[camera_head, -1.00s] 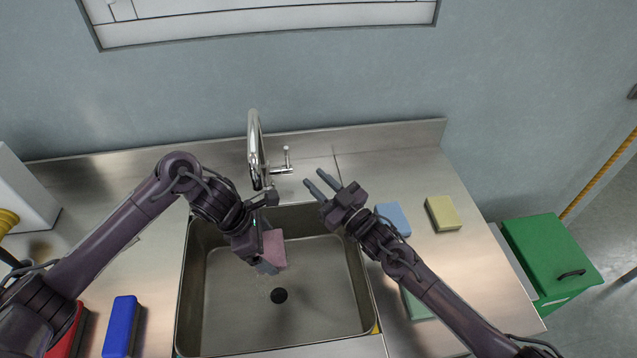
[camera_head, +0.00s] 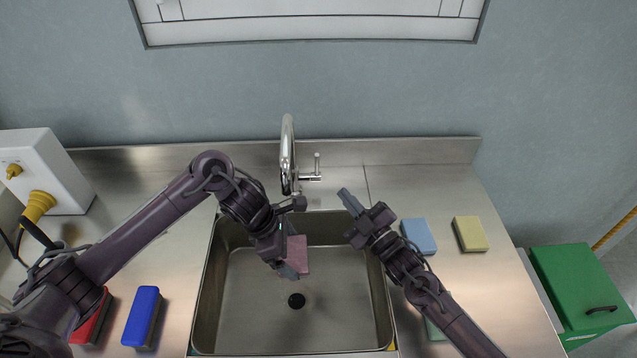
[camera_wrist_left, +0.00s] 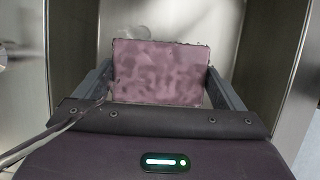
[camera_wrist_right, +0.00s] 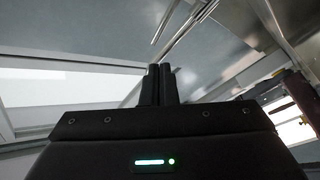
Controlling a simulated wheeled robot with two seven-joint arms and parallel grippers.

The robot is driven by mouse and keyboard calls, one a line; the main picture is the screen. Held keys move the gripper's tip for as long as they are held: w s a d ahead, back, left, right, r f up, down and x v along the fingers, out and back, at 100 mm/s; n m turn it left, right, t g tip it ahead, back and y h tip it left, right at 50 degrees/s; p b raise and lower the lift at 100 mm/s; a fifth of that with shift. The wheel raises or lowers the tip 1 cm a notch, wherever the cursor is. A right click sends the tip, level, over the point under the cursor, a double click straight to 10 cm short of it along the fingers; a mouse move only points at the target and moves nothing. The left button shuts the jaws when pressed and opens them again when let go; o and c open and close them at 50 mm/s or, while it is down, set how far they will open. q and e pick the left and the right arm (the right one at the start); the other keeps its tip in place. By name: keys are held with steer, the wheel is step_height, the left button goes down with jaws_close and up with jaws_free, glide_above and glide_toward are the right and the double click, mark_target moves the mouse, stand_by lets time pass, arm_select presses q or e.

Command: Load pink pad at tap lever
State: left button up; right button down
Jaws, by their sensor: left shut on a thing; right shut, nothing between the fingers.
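The pink pad (camera_head: 299,254) is held between the fingers of my left gripper (camera_head: 289,262), over the sink basin. In the left wrist view the pad (camera_wrist_left: 160,72) fills the space between the two fingers, with darker blotches on its face. The tap (camera_head: 288,155) stands behind the sink, with its upright lever (camera_head: 317,166) on the right side. My right gripper (camera_head: 346,196) is shut and empty, right of the lever and above the counter behind the basin. In the right wrist view its fingers (camera_wrist_right: 158,82) are together.
The sink basin (camera_head: 250,300) has a dark drain (camera_head: 297,300). A blue pad (camera_head: 419,236), a yellow pad (camera_head: 470,234) and a partly hidden green pad (camera_head: 434,331) lie right. A blue brush-like block (camera_head: 142,315) and a red one (camera_head: 92,318) lie left. A white box (camera_head: 50,168) stands back left.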

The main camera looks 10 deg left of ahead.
mark_target(316, 168)
steer(key=s+f+n, duration=0.3)
steer(key=s+n, duration=0.1)
steer(key=n, duration=0.7)
steer(key=w+d+x, duration=0.2)
steer(key=x, duration=1)
steer(key=shift+w+a+r, duration=0.3)
